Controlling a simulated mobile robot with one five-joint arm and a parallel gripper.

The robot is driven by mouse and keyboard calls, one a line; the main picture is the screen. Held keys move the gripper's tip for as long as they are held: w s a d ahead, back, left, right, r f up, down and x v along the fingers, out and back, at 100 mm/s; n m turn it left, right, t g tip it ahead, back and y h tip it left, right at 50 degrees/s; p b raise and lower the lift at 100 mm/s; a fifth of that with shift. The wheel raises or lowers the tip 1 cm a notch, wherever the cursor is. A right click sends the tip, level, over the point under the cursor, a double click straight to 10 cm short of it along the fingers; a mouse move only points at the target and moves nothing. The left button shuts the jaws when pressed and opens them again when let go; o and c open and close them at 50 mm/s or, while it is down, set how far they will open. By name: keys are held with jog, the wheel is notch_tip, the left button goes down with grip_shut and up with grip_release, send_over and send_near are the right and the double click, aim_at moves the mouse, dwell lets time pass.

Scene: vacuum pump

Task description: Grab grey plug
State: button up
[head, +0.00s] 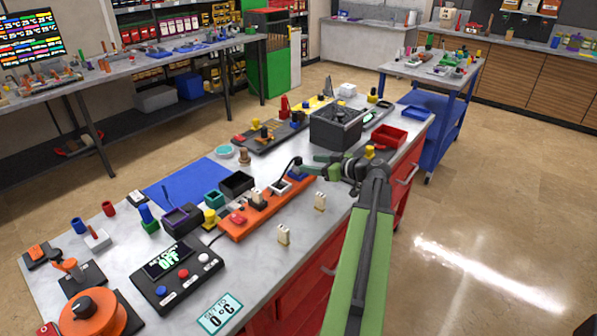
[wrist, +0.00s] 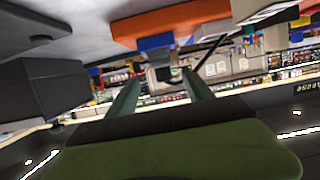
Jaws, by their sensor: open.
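An orange power strip (head: 268,208) lies on the workbench. A small pale plug-like piece (head: 257,198) stands on it, with a white-and-dark piece (head: 281,187) farther along; I cannot tell which one is the grey plug. A black cable (head: 296,164) arches at the strip's far end. My gripper (head: 312,164) is open, with green fingers pointing left near that end. In the wrist view the strip (wrist: 170,22) runs along the top, with a pale grey block (wrist: 262,10) and a dark cable at right. My fingers (wrist: 160,90) are apart with no held object clear between them.
Two cream pieces (head: 283,235) (head: 320,202) stand in front of the strip. A dark grey box (head: 336,126) and a red tray (head: 388,137) stand beyond my gripper. A black control box (head: 176,277) is at front left. A blue mat (head: 190,183) leaves flat room behind.

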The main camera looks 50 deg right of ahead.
aim_at(292, 161)
jog(key=b+x, duration=0.1)
jog(key=x, duration=0.3)
jog(key=b+x, duration=0.1)
jog(key=x, duration=0.4)
jog(key=shift+w+a, duration=0.25)
jog(key=shift+c, duration=0.3)
grip_shut()
